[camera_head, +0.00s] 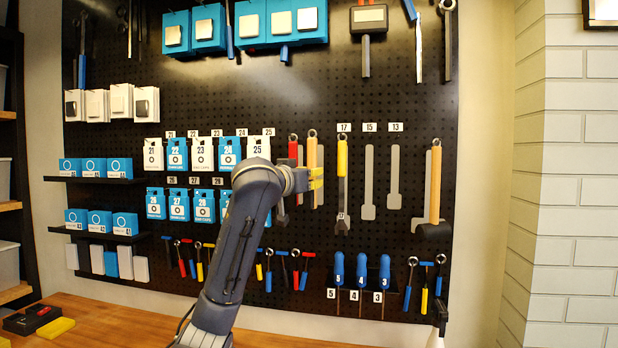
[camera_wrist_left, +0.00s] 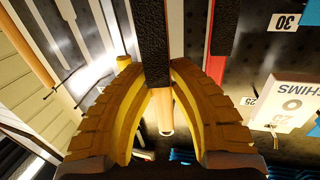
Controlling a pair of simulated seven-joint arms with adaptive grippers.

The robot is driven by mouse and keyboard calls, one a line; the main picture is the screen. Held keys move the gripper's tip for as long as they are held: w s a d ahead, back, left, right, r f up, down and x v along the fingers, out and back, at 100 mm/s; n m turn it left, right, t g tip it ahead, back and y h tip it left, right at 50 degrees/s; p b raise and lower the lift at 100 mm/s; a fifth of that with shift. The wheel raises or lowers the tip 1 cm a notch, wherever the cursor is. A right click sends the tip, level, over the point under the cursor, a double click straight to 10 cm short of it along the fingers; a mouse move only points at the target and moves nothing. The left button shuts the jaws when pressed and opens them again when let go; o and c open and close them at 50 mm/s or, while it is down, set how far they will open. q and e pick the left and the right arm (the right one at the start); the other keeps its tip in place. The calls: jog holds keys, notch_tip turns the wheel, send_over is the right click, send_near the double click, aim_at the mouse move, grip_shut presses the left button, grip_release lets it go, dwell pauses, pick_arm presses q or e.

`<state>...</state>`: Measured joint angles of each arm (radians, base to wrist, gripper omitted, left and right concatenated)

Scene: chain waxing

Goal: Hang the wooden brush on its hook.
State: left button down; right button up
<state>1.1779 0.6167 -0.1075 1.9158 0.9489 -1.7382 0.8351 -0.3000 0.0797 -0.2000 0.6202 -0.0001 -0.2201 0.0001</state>
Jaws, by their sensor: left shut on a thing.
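The wooden brush (camera_head: 312,152) is upright against the black pegboard, with its pale wooden handle and a ring at the top. My left gripper (camera_head: 316,178), with yellow fingers, is shut on it from the left. In the left wrist view the yellow fingers (camera_wrist_left: 158,85) close on a dark, rough strip of the brush (camera_wrist_left: 152,40), and a pale wooden end (camera_wrist_left: 163,112) shows between them. The ring is at the height of neighbouring tools' rings; I cannot tell whether it is on a hook. My right gripper is not in view.
A red-handled tool (camera_head: 293,150) hangs close left of the brush, and a yellow-handled tool (camera_head: 342,160) close right. A wooden-handled hammer (camera_head: 435,185) hangs farther right. Screwdrivers (camera_head: 361,270) stand in a rack below. Numbered boxes (camera_head: 202,155) hang on the left.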

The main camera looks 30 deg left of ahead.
pick_arm(q)
jog(key=shift+w+a+f, duration=0.1)
jog(key=shift+w+a, duration=0.15)
jog(key=shift+w, duration=0.45)
jog(key=shift+w+a+f, duration=0.1)
jog(key=shift+w+a, duration=0.2)
jog(key=shift+w, duration=0.4)
jog(key=shift+w+a, duration=0.25)
jog(key=shift+w, duration=0.45)
jog(key=shift+w+a, duration=0.1)
jog(key=shift+w, duration=0.05)
jog(key=c, duration=1.2)
grip_release()
